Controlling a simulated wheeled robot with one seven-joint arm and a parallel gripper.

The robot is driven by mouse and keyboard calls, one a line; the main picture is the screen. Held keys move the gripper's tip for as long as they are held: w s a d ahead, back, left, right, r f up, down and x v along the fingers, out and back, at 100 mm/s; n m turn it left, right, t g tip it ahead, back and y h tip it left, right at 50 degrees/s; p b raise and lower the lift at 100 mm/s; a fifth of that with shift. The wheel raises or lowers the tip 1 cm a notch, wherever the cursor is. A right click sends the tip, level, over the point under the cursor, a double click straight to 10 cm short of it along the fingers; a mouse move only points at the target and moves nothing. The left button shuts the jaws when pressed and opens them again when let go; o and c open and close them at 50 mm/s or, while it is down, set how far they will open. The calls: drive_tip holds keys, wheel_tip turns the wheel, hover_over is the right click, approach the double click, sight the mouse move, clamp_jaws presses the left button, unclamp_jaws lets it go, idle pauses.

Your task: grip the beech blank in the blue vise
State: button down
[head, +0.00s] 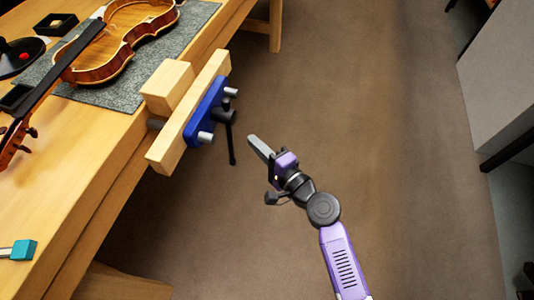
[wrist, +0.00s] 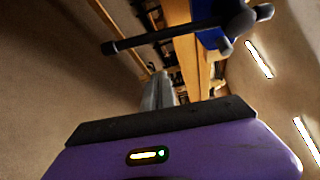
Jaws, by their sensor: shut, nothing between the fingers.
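The blue vise (head: 206,110) is on the front edge of the bench, with a long pale wooden jaw (head: 187,122) behind its blue plate. The beech blank (head: 168,86) is a pale block standing upright between this jaw and the bench edge, rising above the jaw. I cannot tell whether both faces of the blank are touched. The vise's black handle bar (head: 232,145) hangs down from its screw hub; it also crosses the wrist view (wrist: 160,38). My gripper (head: 252,141) is shut and empty, just right of the bar and apart from it. Its fingers (wrist: 158,92) point toward the bench in the wrist view.
A violin (head: 115,45) lies on a grey mat (head: 128,96) on the bench (head: 75,165), close behind the vise. A teal-ended tool (head: 24,250) lies near the front left. The floor right of the bench is clear. A grey cabinet (head: 500,70) stands far right.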

drive_tip(key=shift+s+a+r+p, duration=0.1)
drive_tip(key=shift+s+a+p, duration=0.2)
drive_tip(key=shift+a, duration=0.65)
drive_tip(key=shift+s+a+r+p, duration=0.15)
drive_tip(key=shift+s+a, duration=0.2)
drive_tip(key=shift+a, duration=0.6)
drive_tip(key=shift+s+p, duration=0.1)
drive_tip(key=shift+p, duration=0.25)
